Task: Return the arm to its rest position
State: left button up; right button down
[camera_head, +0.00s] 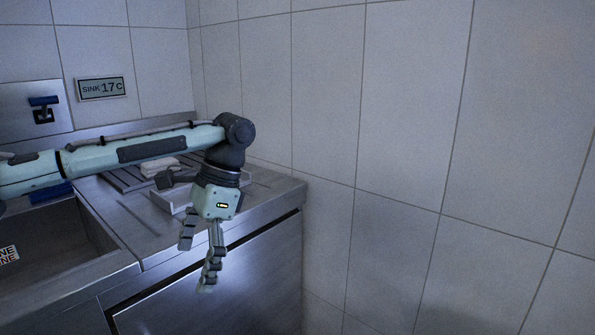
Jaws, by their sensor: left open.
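My left arm comes in from the left, above the sink and the metal counter. My left gripper (200,262) points downward in front of the counter's front edge. Its two fingers are apart and nothing is between them. My right gripper is not in view.
A metal counter (135,222) with a sink basin (62,240) lies below my arm. A pale tray (170,199) and a folded light cloth-like item (160,165) lie on it, partly hidden. A tiled wall (405,150) stands on the right.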

pick_arm(q)
jog(key=s+f+n+h, duration=0.1)
jog(key=n, duration=0.1)
jog(key=s+f+n+g, duration=0.1)
jog(key=s+n, duration=0.1)
jog(key=n, duration=0.1)
jog(key=s+f+n+h, duration=0.1)
jog(key=n, duration=0.2)
jog(key=shift+s+a+g+h, duration=0.15)
jog(key=shift+a+g+h, duration=0.15)
jog(key=shift+d, duration=0.1)
